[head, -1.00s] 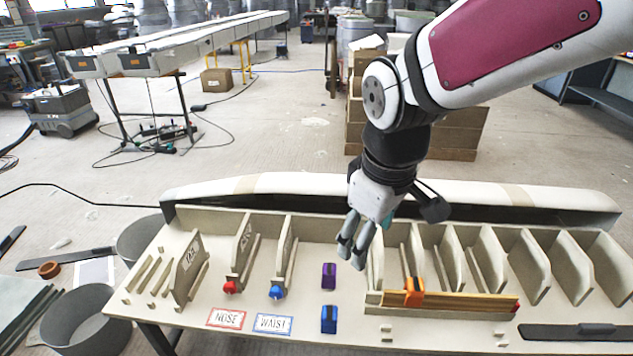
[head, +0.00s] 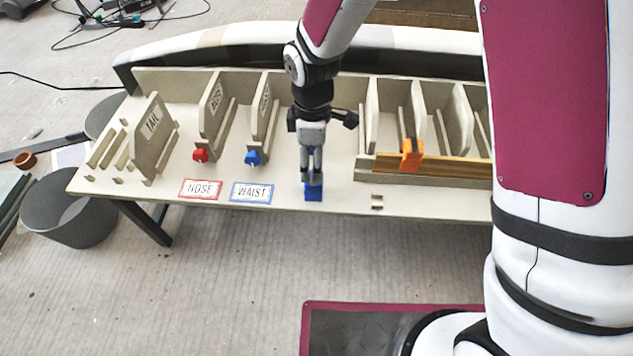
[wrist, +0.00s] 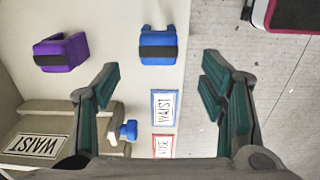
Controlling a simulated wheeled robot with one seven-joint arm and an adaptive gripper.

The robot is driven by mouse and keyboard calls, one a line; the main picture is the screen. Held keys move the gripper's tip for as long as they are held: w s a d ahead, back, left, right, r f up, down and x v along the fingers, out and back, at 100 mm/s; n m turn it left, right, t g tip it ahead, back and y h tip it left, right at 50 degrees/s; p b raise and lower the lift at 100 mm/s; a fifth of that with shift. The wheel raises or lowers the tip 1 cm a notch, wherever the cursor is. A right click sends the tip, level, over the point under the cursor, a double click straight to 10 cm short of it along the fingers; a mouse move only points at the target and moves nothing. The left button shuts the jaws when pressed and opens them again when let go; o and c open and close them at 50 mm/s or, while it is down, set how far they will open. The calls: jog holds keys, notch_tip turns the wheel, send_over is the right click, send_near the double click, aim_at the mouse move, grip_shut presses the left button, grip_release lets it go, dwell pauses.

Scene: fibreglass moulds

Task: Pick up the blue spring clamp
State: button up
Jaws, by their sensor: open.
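The blue spring clamp (head: 313,193) lies near the front edge of the bench, right of the WAIST card. It is a blue block with a dark band, and it also shows in the wrist view (wrist: 158,47), near the table edge. My gripper (head: 313,175) is open and empty. In the head view its fingers point down and overlap the clamp's far side. In the wrist view the clamp lies ahead of the parted fingertips (wrist: 162,75), between their lines. Contact is not visible. A similar purple clamp (wrist: 60,54) lies to the left in the wrist view; my gripper hides it in the head view.
The NOSE card (head: 201,189) and WAIST card (head: 252,192) lie left of the clamp. Upright panels with a red knob (head: 200,156) and a blue knob (head: 253,158) stand behind them. An orange clamp (head: 411,154) grips a wooden strip at right. A grey bin (head: 68,207) stands at left.

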aim_at(314, 186)
notch_tip(314, 186, down, 11)
jog(key=b, duration=0.3)
jog(key=shift+w+r+b, duration=0.1)
jog(key=shift+r+b, duration=0.05)
jog(key=shift+b, duration=0.25)
jog(key=c, duration=1.3)
